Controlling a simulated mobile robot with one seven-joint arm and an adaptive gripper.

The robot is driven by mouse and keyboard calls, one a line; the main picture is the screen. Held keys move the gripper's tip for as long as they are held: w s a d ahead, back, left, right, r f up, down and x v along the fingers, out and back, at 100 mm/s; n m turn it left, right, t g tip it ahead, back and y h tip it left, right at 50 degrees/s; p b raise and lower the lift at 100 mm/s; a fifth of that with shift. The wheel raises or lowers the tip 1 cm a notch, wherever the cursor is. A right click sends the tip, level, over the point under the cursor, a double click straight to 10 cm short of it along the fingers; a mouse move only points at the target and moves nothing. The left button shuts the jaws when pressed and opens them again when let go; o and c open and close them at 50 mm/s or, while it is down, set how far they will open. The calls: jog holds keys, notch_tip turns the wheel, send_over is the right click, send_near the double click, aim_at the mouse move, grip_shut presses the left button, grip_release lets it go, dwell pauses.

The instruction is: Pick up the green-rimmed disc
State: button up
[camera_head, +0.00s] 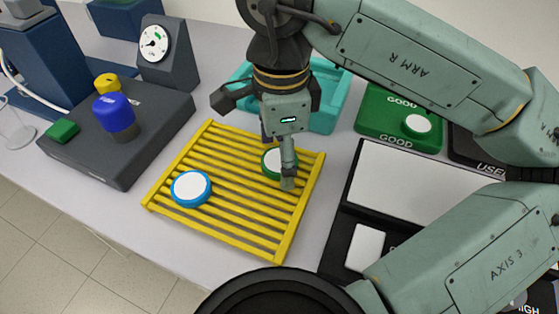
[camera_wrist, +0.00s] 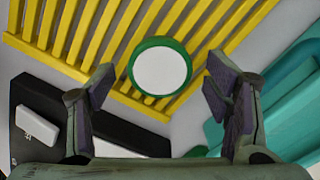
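The green-rimmed disc (camera_head: 271,163) has a white face and lies on the yellow slatted rack (camera_head: 222,229). In the head view my gripper (camera_head: 278,165) hangs over it and hides part of it. In the wrist view the disc (camera_wrist: 160,69) shows whole, between and just beyond my gripper's (camera_wrist: 160,82) two fingertips. The fingers are spread wide with nothing between their pads. I cannot tell the exact height of the fingertips above the rack.
A blue-rimmed disc (camera_head: 191,188) lies on the same rack, to the left. A teal tray (camera_head: 325,121) stands behind it. A green block marked GOOD (camera_head: 376,118) holds another white disc (camera_head: 417,124). A dark box with a blue knob (camera_head: 115,112) stands left.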

jog(key=c, duration=1.1)
jog(key=shift+o, duration=0.2)
notch_tip(320, 180, up, 3)
jog(key=shift+r+p, duration=0.2)
jog(key=shift+p, duration=0.7)
jog(key=shift+s+d+r, duration=0.1)
jog(key=shift+s+r, duration=0.15)
jog(key=s+d+r, duration=0.1)
jog(key=s+d, duration=0.2)
jog(key=s, duration=1.2)
jog(key=shift+s, duration=0.15)
jog(key=shift+r, duration=0.1)
